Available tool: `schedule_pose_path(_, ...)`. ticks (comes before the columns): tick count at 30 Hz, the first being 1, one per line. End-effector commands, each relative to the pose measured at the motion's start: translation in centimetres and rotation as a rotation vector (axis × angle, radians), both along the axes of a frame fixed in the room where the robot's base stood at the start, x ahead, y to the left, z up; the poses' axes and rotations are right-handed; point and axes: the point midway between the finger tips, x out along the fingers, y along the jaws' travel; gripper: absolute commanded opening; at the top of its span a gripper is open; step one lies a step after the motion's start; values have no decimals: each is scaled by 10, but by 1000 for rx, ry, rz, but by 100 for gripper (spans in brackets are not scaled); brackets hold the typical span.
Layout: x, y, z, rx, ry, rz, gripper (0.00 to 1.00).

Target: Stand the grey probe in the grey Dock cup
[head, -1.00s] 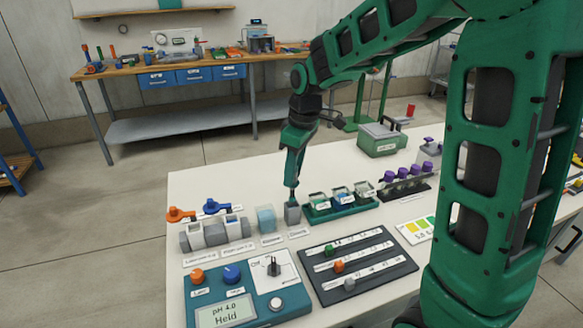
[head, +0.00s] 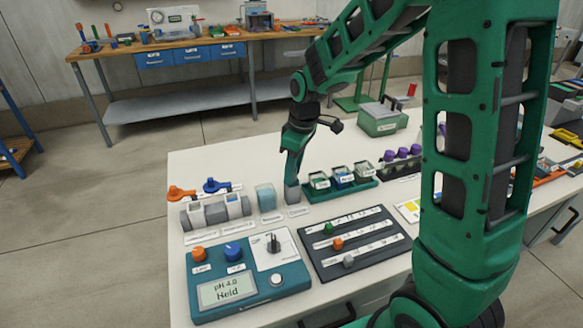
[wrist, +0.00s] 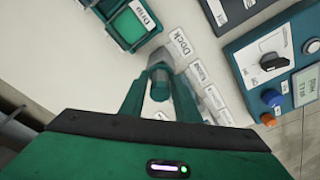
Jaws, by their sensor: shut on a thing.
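The grey Dock cup (head: 292,193) stands on the white bench, at the right end of a short row of holders. My gripper (head: 292,178) points down directly over the cup, with its fingertips at the cup's rim. In the wrist view my gripper (wrist: 160,98) is shut on the grey probe (wrist: 160,80), whose round end shows between the fingers. The rest of the probe is hidden by the fingers and the cup, so I cannot tell how deep it sits. The Dock label (wrist: 180,42) lies beside the fingers.
A translucent blue cup (head: 266,197) stands close on the left. A green tray of small tubs (head: 342,181) is close on the right. A teal pH meter (head: 246,275) and a dark slider board (head: 352,243) lie in front. A green case (head: 382,118) stands behind.

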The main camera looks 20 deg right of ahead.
Motion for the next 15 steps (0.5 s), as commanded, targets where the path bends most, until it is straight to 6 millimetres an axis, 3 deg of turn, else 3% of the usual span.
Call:
schedule_pose_path(7,0,0,0,0,0,0,0)
schedule_pose_path(8,0,0,0,0,0,1,31)
schedule_pose_path(10,0,0,0,0,0,1,48)
schedule_pose_path(15,0,1,0,0,0,1,51)
